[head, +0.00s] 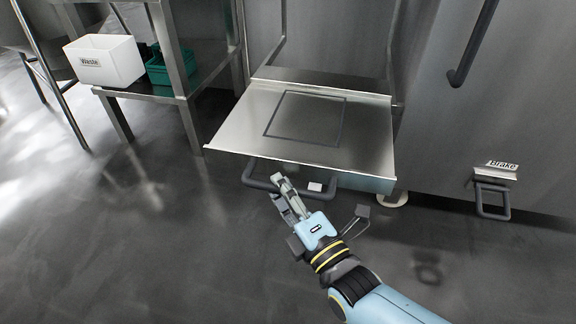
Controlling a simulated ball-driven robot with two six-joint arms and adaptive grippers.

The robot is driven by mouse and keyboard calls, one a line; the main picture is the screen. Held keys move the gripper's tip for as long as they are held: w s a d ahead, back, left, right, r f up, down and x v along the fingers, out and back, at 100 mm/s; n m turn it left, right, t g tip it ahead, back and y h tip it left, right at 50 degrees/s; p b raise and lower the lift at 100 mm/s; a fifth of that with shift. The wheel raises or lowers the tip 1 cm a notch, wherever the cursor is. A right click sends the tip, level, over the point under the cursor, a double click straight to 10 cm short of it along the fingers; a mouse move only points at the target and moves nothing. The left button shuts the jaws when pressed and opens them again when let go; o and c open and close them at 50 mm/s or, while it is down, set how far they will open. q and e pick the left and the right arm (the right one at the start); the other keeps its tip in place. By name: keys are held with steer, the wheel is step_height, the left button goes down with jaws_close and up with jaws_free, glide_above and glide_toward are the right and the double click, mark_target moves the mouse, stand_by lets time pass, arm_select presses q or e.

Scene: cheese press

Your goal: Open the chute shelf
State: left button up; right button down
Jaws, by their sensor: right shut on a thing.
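The chute shelf (235,128) is a flat steel plate with a dark square outline on it. It lies roughly level and juts out from the steel machine front. A dark bar handle (256,184) hangs under its front edge. My right gripper (281,187) is at this handle, shut on it, with the fingers reaching up from below right. The fingers hide part of the bar. A small white label (315,187) shows beside the handle's right part. My left gripper is not in view.
A steel rack (177,60) stands at the left with a white "Waste" bin (103,62) and a green crate (158,70). A "Brake" pedal (492,200) is low on the right. The floor at left is clear.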

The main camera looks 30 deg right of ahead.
steer(key=shift+s+a+r, duration=0.2)
steer(key=shift+a, duration=0.1)
steer(key=c, duration=1.6)
jaws_free()
steer(key=o, duration=0.3)
steer(key=shift+f, duration=0.1)
steer(key=s, duration=0.4)
steer(key=s+f, duration=0.1)
steer(key=s, duration=0.7)
steer(key=shift+d+f, duration=0.1)
steer(key=shift+f, duration=0.25)
steer(key=shift+w, duration=0.1)
